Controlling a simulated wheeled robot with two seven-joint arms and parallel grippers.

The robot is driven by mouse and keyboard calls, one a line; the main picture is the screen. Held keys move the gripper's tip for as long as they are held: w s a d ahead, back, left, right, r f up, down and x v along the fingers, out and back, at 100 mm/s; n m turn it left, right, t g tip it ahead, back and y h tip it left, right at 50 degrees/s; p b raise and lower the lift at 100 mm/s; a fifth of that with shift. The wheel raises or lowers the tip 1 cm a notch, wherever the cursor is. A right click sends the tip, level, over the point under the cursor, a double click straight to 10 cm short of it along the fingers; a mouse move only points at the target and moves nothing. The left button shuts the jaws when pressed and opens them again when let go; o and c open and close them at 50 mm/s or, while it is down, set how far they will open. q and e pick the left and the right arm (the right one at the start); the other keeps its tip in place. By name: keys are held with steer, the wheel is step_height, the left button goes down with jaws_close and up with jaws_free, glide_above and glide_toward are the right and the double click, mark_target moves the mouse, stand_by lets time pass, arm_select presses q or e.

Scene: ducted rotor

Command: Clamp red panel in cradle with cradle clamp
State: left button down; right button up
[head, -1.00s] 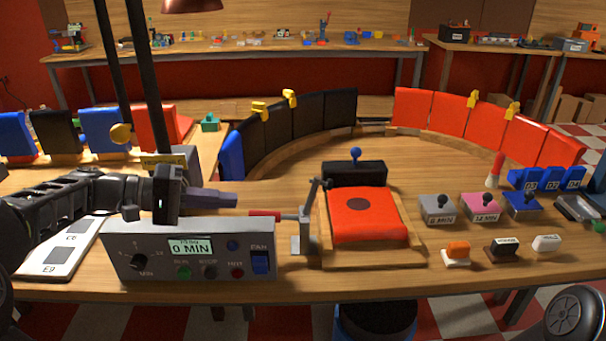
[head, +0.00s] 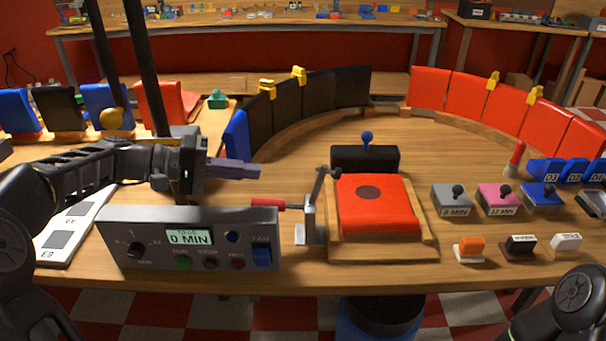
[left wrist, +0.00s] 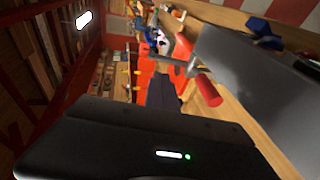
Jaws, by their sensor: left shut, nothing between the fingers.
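The red panel (head: 405,211), with a dark round spot, lies in the wooden cradle (head: 385,256). The cradle clamp (head: 310,220) is a grey metal post at the cradle's left side. Its lever (head: 324,182) stands up, and its red handle (head: 267,203) points left. The handle also shows close by in the left wrist view (left wrist: 209,90). My left gripper (head: 250,171) is shut and empty, above and behind the handle in the head view, apart from it. I cannot tell whether the clamp presses on the panel. My right gripper is out of view.
A grey control box (head: 205,263) reading 0 MIN stands in front of the left gripper. A black block with a blue knob (head: 366,157) sits behind the panel. Labelled blocks (head: 500,198) stand to the right. Curved rows of black and red panels (head: 462,96) line the back.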

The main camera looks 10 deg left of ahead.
arm_select(q)
steer(key=p+x, duration=0.1)
steer(key=x, duration=1)
steer(key=shift+w+d+p, duration=0.15)
steer(key=shift+d+p, duration=0.25)
